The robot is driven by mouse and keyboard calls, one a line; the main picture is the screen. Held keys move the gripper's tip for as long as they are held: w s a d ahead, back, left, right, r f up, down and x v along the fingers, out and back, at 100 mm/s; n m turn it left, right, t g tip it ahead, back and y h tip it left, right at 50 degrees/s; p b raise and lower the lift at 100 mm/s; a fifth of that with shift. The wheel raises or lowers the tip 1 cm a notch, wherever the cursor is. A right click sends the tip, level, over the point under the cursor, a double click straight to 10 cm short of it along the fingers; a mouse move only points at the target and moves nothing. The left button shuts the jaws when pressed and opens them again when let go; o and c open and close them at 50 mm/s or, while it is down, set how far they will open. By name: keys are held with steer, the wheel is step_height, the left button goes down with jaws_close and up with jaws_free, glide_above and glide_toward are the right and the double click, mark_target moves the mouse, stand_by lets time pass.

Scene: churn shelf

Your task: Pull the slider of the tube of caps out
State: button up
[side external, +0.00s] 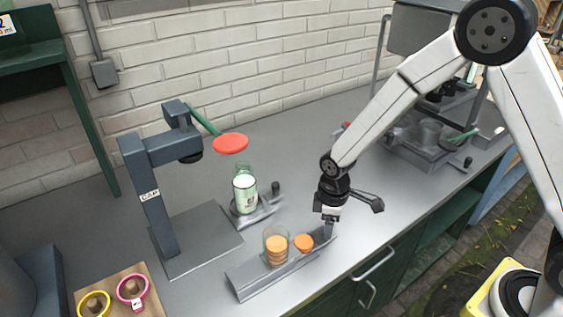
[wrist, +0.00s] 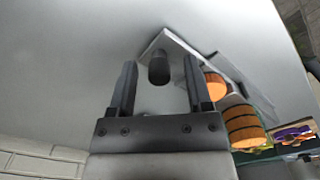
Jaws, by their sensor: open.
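The tube of caps (side external: 277,246) is a clear cylinder holding stacked orange caps, upright on a long grey base (side external: 250,283). A single orange cap (side external: 304,243) sits beside the tube, toward my gripper; it also shows in the wrist view (wrist: 215,85). The slider's dark knob (wrist: 159,69) stands near the end of the base, between my fingers in the wrist view. My gripper (side external: 328,226) is open and points down over that end. I cannot tell whether the fingers touch the knob. The side view mostly hides the knob behind my gripper.
A grey press marked CAP (side external: 150,200) stands left, with a red disc (side external: 230,143). A labelled bottle (side external: 245,195) stands behind the tube. A wooden board (side external: 115,300) with yellow and pink rings is at front left.

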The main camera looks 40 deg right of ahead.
steer(key=shift+r, duration=3.85)
steer(key=shift+s+d+r, duration=0.1)
steer(key=shift+s+d, duration=0.1)
steer(key=shift+d, duration=0.05)
steer(key=s+d+r+m+t, duration=0.2)
steer(key=s+d+m, duration=0.5)
steer(key=s+m, duration=0.2)
steer(key=shift+s+r+t, duration=0.2)
steer(key=shift+s+t, duration=0.1)
steer(key=shift+s, duration=0.45)
